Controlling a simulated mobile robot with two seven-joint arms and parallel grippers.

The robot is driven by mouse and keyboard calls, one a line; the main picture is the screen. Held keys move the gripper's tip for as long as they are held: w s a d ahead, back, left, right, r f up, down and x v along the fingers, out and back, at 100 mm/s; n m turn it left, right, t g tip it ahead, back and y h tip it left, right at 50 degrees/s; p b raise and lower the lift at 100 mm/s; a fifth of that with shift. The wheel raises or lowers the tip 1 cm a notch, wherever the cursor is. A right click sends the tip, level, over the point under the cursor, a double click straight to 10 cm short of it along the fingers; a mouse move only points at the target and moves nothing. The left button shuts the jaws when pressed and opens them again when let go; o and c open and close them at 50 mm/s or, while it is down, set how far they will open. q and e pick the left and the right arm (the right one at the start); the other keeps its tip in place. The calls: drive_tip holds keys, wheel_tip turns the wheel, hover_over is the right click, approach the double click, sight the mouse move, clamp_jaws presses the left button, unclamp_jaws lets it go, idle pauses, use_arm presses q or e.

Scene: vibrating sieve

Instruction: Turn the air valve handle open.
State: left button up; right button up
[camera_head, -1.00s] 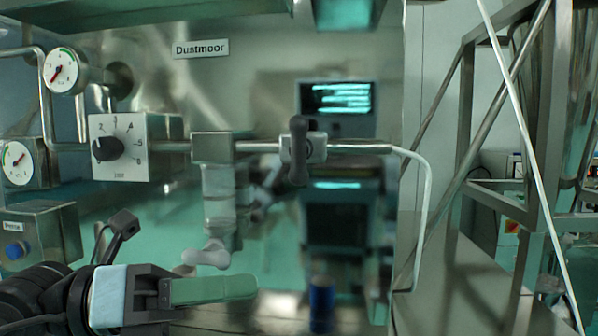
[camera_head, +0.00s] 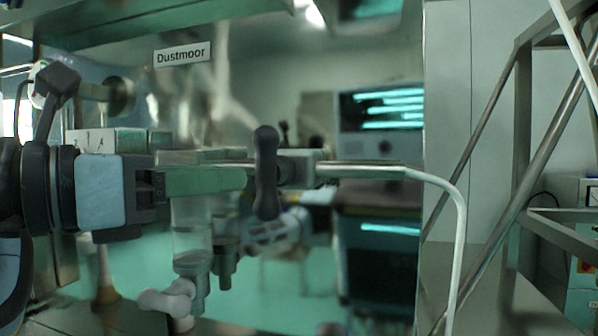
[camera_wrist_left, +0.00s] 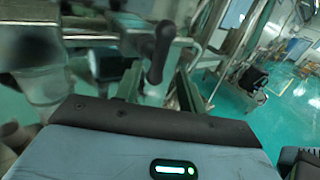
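The air valve handle (camera_head: 266,172) is a dark grey lever with rounded ends. It stands upright across the horizontal metal pipe (camera_head: 375,171), at the valve body (camera_head: 302,166). My left gripper (camera_head: 240,180) comes in from the left, level with the handle, its fingertips close to the lever. In the left wrist view the handle (camera_wrist_left: 160,54) stands ahead, between the two spread fingers (camera_wrist_left: 160,82). The fingers look open with nothing gripped. Whether a finger touches the lever cannot be told. My right gripper is not in view.
A clear filter bowl with a pale grey lever (camera_head: 168,299) hangs below the pipe. A dial box (camera_head: 105,140) is partly hidden behind my left arm. The white hose (camera_head: 459,240) bends down at the right, beside a metal frame (camera_head: 520,205).

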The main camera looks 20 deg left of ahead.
sight(258, 172)
use_arm(q)
drive_tip(key=x, duration=0.6)
drive_tip(key=shift+r+p, duration=0.15)
drive_tip(key=shift+p, duration=0.2)
drive_tip(key=shift+w+d, duration=0.4)
drive_tip(key=shift+w, duration=0.1)
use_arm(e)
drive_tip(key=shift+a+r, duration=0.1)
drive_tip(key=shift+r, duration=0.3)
use_arm(q)
clamp_jaws()
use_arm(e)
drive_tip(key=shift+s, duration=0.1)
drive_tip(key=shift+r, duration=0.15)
